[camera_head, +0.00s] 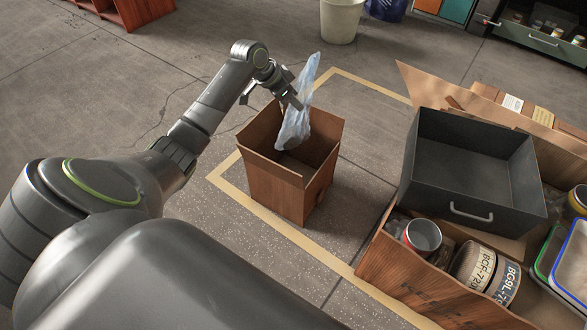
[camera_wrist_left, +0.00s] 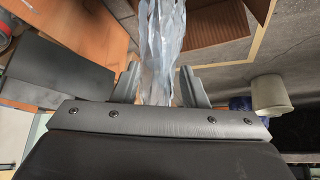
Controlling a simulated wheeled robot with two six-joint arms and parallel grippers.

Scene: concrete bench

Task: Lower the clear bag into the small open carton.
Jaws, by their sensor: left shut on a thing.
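The clear bag (camera_head: 295,122) is bluish and crumpled and hangs from my left gripper (camera_head: 294,98). Its lower end is inside the mouth of the small open carton (camera_head: 276,193), near the back wall. Its top sticks up above the jaws. The carton is brown, upright and open at the top, and its visible floor is bare. In the left wrist view the bag (camera_wrist_left: 162,45) passes between the two fingers (camera_wrist_left: 159,88), and part of the carton (camera_wrist_left: 215,22) shows behind it. My left gripper is shut on the bag. My right gripper is not in view.
A large carton (camera_head: 400,268) at the right holds a dark grey drawer-like bin (camera_head: 470,165), cans and trays, with one flap reaching up. A yellow floor line (camera_head: 222,181) runs around the small carton. A white bucket (camera_head: 341,20) stands behind. The floor left of the carton is clear.

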